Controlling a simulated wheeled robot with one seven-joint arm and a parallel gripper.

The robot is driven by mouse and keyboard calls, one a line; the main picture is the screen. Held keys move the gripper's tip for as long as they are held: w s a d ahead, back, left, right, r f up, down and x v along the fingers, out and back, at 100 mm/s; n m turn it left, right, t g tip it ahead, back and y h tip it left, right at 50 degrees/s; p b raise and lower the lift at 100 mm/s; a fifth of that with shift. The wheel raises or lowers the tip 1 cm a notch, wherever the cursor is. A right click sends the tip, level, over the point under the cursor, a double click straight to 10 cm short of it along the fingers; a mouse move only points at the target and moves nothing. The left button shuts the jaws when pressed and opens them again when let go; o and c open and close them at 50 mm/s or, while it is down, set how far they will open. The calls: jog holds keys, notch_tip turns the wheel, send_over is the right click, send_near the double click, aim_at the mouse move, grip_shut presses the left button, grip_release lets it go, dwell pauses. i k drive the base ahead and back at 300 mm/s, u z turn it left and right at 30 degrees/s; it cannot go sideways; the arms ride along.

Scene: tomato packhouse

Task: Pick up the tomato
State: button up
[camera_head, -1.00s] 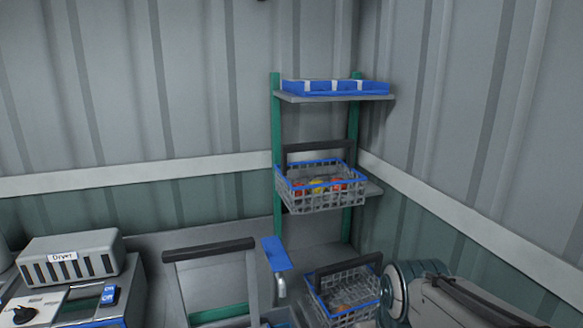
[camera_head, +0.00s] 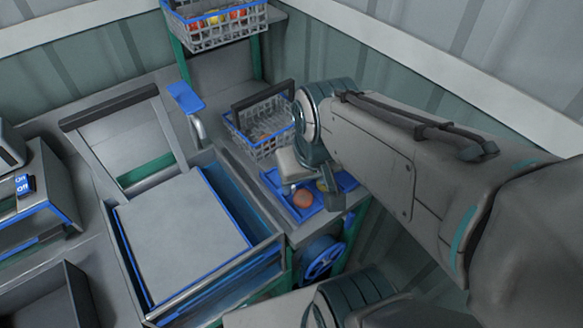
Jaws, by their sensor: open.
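A round orange-red tomato (camera_head: 303,199) lies in a blue tray (camera_head: 307,214) on the counter, right of the middle of the view. My gripper (camera_head: 312,190) is open above the tray, close to the tomato. One finger is left of and behind the tomato, the other to its right. I cannot tell whether either finger touches it. Something yellowish beside the right finger is mostly hidden. My arm comes in from the right and covers the tray's right side.
A grey wire basket (camera_head: 262,127) stands behind the tray. A blue-edged sink-like bin with a grey panel (camera_head: 183,240) is on the left. A blue handwheel (camera_head: 324,261) sits below the counter.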

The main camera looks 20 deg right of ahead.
aim_at(302, 198)
jog(key=k, duration=1)
jog(key=u, duration=0.75)
jog(key=i, duration=0.95)
jog(key=z, duration=0.8)
